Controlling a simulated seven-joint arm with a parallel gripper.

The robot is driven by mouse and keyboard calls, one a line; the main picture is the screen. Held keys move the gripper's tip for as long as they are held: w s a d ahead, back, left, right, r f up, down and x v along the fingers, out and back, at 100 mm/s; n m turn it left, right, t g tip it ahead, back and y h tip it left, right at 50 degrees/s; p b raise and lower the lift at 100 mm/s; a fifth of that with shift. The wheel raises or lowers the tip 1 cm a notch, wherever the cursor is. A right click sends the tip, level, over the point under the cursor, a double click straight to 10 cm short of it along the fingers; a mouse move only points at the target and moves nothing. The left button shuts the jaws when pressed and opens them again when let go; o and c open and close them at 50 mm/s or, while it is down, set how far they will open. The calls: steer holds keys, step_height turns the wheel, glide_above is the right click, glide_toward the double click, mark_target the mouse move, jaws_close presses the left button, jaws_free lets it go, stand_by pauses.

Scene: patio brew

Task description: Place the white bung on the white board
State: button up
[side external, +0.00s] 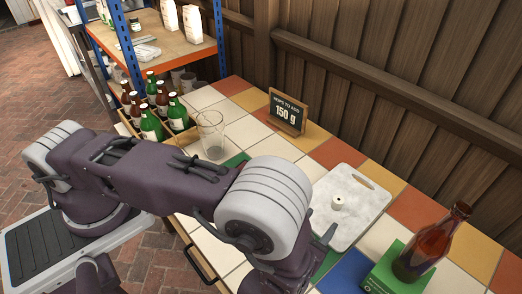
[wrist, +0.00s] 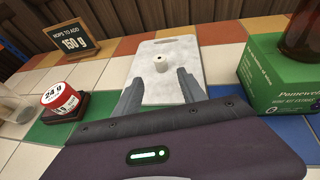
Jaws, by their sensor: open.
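The white bung (side external: 338,202) is a small pale cylinder with a hole or dark spot in its top. It stands upright on the white board (side external: 362,215), a marbled slab with a handle slot. In the wrist view the bung (wrist: 161,62) sits near the middle of the board (wrist: 190,58), beyond my fingertips. My gripper (wrist: 158,87) is open and empty, its two fingers apart over the near part of the board. It does not touch the bung. In the side view my arm hides most of the gripper.
A green box (side external: 398,268) with a brown bottle (side external: 432,243) stands right of the board. A glass (side external: 211,135), a crate of bottles (side external: 178,126) and a "150 g" sign (side external: 287,113) are left of it. A red-and-white "24 g" item (wrist: 60,99) sits left of my gripper.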

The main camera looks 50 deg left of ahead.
steer(key=s+a+r+n+g+y, duration=0.3)
steer(key=a+r+n+g, duration=0.1)
steer(key=a+r+n, duration=0.6)
steer(key=s+a+r+n+g+y, duration=0.3)
steer(key=a+r+n+g, duration=0.2)
steer(key=a+r+n, duration=0.45)
steer(key=s+r+n+t+h, duration=0.1)
steer(key=s+r+n+h, duration=0.7)
steer(key=s+r+n, duration=0.3)
steer(key=s+n, duration=0.3)
steer(key=s, duration=0.1)
steer(key=shift+h, duration=0.3)
